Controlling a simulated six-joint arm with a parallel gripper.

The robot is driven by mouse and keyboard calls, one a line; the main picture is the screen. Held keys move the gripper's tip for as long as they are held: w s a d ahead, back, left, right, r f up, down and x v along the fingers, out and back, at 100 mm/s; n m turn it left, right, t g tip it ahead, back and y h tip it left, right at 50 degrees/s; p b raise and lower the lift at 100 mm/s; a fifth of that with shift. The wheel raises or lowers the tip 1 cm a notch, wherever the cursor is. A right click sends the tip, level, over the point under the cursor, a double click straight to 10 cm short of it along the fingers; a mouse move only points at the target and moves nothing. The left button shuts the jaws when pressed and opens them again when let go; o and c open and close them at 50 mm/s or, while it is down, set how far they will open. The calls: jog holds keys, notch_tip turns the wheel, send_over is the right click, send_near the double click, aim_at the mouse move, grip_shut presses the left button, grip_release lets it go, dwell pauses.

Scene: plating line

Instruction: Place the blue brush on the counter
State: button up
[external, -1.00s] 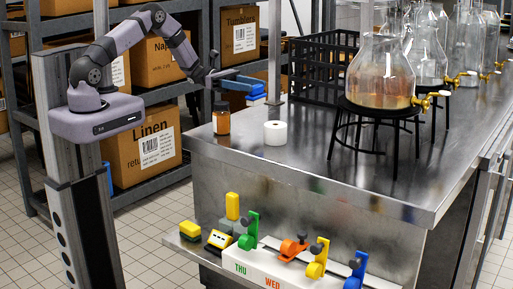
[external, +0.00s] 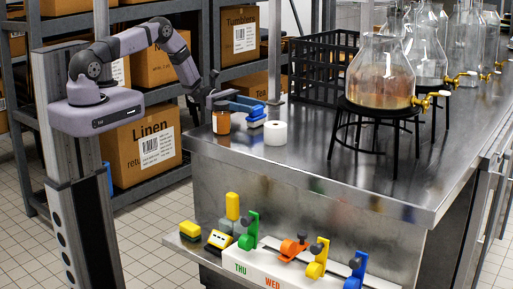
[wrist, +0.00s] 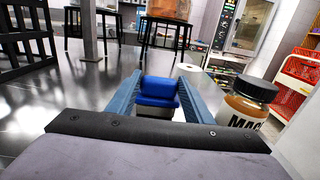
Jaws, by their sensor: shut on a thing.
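The blue brush (external: 250,121) is at the left end of the steel counter (external: 330,170), between the brown bottle and the white roll. In the wrist view the blue brush (wrist: 158,93) sits between the two blue fingers of my gripper (wrist: 157,98). My gripper (external: 250,108) is shut on it. The underside of the brush is at or very near the counter top; I cannot tell if it touches.
A brown bottle with a dark cap (external: 221,118) stands close to my gripper. A white roll (external: 275,133) stands just right of the brush. A black crate (external: 322,68) and glass dispensers on black stands (external: 380,75) are farther back. The front middle counter is clear.

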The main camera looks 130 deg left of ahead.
jog(key=shift+f, duration=0.15)
jog(key=o, duration=1.1)
jog(key=shift+r, duration=0.3)
jog(key=s+b, duration=0.1)
jog(key=s, duration=0.2)
jog(key=s+b, duration=0.1)
jog(key=s, duration=0.3)
jog(key=s+b, duration=0.2)
jog(key=s, duration=0.1)
jog(key=shift+s+f, duration=0.2)
jog(key=shift+f, duration=0.05)
jog(key=shift+s+r, duration=0.1)
jog(key=shift+s, duration=0.7)
